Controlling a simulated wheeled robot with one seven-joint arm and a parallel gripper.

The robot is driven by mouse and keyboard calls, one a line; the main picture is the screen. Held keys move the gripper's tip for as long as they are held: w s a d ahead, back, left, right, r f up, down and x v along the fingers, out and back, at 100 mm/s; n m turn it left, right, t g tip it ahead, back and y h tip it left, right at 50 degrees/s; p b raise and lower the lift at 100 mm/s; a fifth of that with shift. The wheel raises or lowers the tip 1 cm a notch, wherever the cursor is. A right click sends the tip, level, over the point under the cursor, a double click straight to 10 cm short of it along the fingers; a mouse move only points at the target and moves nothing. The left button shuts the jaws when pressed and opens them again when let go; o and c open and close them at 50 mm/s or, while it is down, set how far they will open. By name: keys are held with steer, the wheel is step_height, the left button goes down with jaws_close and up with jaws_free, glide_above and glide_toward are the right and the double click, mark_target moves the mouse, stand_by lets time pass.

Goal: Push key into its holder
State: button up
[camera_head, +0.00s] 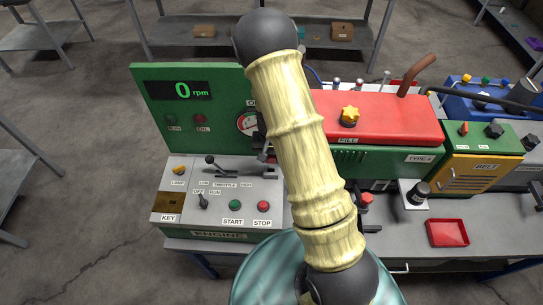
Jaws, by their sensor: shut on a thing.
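The key holder is a brown plate (167,203) above the KEY label, at the front left corner of the engine panel (238,190). No key can be made out. My arm crosses the middle of the view and covers part of the panel and the green engine housing. My gripper cannot be made out; it seems hidden behind the arm. A small dark and metallic part shows at the arm's left edge beside the gauge, but I cannot tell what it is.
Right of the holder are a black switch lever (203,202), a throttle lever (212,161), a green start button (236,205) and a red stop button (264,206). A green display (182,91) stands behind. A red tray (447,233) is at right. The holder's left side is clear.

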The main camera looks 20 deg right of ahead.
mark_target(272, 163)
steer(key=shift+f, duration=0.1)
steer(key=shift+f+b, duration=0.35)
steer(key=shift+b, duration=0.05)
steer(key=shift+f, duration=0.15)
steer(key=shift+f+b, duration=0.45)
steer(key=shift+s+a, duration=0.1)
steer(key=shift+s, duration=0.05)
steer(key=shift+d+f+b, duration=0.2)
steer(key=shift+f+b, duration=0.3)
steer(key=shift+f, duration=0.15)
